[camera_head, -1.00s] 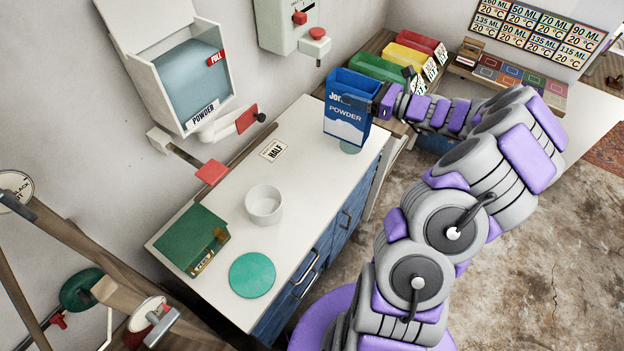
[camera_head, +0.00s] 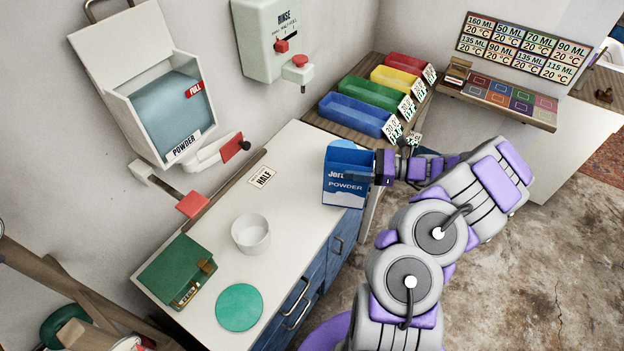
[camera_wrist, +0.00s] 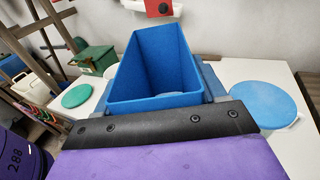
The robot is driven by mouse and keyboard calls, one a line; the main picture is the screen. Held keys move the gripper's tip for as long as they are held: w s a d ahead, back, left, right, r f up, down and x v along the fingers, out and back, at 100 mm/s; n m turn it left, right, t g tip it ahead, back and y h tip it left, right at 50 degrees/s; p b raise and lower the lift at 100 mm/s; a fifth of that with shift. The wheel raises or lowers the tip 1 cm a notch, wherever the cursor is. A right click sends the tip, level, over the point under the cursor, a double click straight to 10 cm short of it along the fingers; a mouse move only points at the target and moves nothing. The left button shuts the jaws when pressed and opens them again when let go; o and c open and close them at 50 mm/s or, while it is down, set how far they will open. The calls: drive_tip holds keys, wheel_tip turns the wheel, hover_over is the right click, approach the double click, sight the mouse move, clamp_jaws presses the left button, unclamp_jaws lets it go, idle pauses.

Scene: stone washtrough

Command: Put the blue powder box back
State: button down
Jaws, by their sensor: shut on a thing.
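The blue powder box (camera_head: 346,192), open at the top and marked POWDER, is upright at the right end of the white counter, overlapping its front edge in the head view. My gripper (camera_head: 364,178) is shut on its right side. The box (camera_wrist: 140,75) fills the middle of the wrist view, its inside mostly empty-looking. Whether the box touches the counter is hidden.
The white counter (camera_head: 290,200) carries a white bowl (camera_head: 251,234), a green disc (camera_head: 239,307) and a green box (camera_head: 176,272). Coloured bins (camera_head: 358,115) stand behind the counter's right end. A powder dispenser (camera_head: 165,110) and a rinse unit (camera_head: 270,40) hang on the wall.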

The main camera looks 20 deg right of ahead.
drive_tip(key=w+a+f+b, duration=0.3)
drive_tip(key=w+a, duration=0.3)
drive_tip(key=a, duration=0.5)
drive_tip(key=shift+w+a+f, duration=0.15)
drive_tip(key=shift+a+f, duration=0.05)
drive_tip(key=shift+f, duration=0.5)
drive_tip(key=c, duration=0.5)
unclamp_jaws()
drive_tip(key=shift+d+f, duration=0.1)
drive_tip(key=o, duration=0.4)
drive_tip(key=shift+d, duration=0.85)
drive_tip(key=v, duration=0.3)
drive_tip(key=p+v, duration=0.1)
drive_tip(key=v, duration=0.3)
drive_tip(key=p+v, duration=0.1)
drive_tip(key=v, duration=0.3)
drive_tip(key=shift+s+a+r, duration=0.25)
drive_tip(key=shift+r, duration=0.05)
